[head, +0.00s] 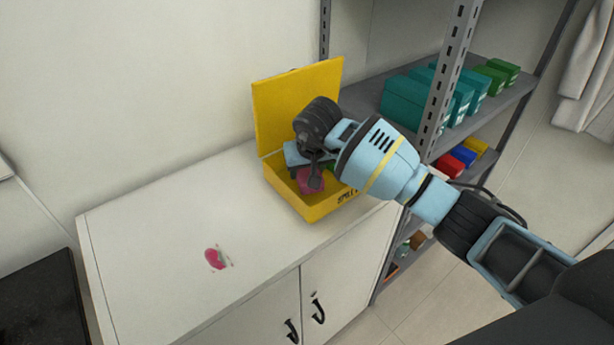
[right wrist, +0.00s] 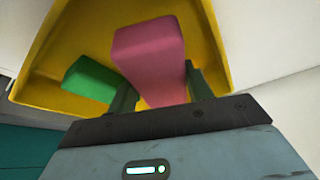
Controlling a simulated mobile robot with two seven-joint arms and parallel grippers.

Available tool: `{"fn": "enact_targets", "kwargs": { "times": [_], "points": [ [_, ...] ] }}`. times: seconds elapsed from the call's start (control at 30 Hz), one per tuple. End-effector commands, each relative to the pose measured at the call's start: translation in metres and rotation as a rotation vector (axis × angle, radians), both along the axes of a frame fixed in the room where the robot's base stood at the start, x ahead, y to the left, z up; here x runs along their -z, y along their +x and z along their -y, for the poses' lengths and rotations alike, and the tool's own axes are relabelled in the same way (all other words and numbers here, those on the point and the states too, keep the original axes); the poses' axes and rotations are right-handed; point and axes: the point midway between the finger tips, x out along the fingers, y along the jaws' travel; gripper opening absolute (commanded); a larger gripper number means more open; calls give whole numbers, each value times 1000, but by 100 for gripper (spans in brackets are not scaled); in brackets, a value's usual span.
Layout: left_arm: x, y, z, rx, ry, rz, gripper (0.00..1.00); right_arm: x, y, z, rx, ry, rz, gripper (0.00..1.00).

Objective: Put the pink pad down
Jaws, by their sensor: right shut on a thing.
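The pink pad (right wrist: 150,62) is a pink block. In the right wrist view it sits between the two fingers of my right gripper (right wrist: 155,95), which is shut on it. In the head view the pink pad (head: 309,181) shows at the opening of the yellow box (head: 318,207), below my right gripper (head: 312,172). I cannot tell whether the pad touches the box floor. The box stands with its lid (head: 290,100) up. My left gripper is not in view.
A green block (right wrist: 90,80) lies in the box beside the pad. The box stands on a white cabinet (head: 150,225) with a pink smear (head: 214,258) on its top. The cabinet top left of the box is otherwise clear. A grey shelf (head: 500,97) with teal and green boxes stands at the right.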

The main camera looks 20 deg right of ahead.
Motion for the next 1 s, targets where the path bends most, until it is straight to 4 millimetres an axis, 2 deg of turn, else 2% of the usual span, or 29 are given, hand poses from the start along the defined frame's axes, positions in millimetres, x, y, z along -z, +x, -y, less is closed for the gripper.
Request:
{"fn": "enact_targets", "kwargs": {
  "times": [0.1, 0.2, 0.47, 0.83, 0.87, 1.0],
  "points": [
    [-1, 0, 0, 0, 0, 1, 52, 18, -1, -1, -1, 1, -4, 32],
    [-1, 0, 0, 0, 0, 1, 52, 26, 0, -1, -1, 2, -2, 32],
    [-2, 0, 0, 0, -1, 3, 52, 26, 0, 0, -1, 0, 0, 32],
    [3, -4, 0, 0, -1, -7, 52, 38, -1, 0, -1, -1, -3, 32],
    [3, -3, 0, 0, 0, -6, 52, 38, -1, 0, -1, -1, -4, 54],
    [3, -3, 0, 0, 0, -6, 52, 40, -1, 1, 1, -2, -7, 72]
  ]
}}
